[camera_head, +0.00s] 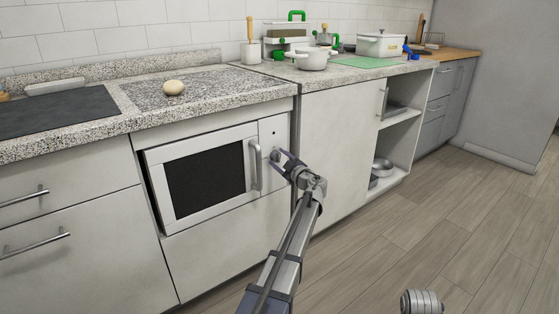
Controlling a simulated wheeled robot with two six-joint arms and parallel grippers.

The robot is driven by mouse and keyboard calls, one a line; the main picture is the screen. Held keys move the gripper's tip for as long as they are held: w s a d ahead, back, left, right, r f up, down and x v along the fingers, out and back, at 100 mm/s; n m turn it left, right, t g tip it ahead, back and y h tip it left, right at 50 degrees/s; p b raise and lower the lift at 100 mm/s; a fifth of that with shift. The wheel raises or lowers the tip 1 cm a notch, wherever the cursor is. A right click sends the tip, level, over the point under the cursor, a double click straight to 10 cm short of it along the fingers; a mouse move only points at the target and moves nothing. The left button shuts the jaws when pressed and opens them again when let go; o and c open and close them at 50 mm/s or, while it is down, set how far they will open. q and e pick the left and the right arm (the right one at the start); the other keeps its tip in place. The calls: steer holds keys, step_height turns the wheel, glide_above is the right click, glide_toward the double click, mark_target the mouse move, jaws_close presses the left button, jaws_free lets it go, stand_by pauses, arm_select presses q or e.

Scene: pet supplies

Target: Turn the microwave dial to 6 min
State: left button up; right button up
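The white microwave (185,152) is built in under the counter, with its door closed, a dark window and a grey vertical handle. Its narrow control panel (267,130) is right of the handle and shows a small dark mark near the top. The fingers look slightly apart, around or just in front of the dial. The gripper covers much of the dial, so its setting cannot be read.
The counter (225,94) above holds a round beige item (173,88). A white pot (312,60), a green mat (366,63) and a white container (381,45) stand farther right. An open shelf holds metal bowls (382,167).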

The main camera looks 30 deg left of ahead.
arm_select(q)
jaws_close()
steer(key=shift+m, duration=0.3)
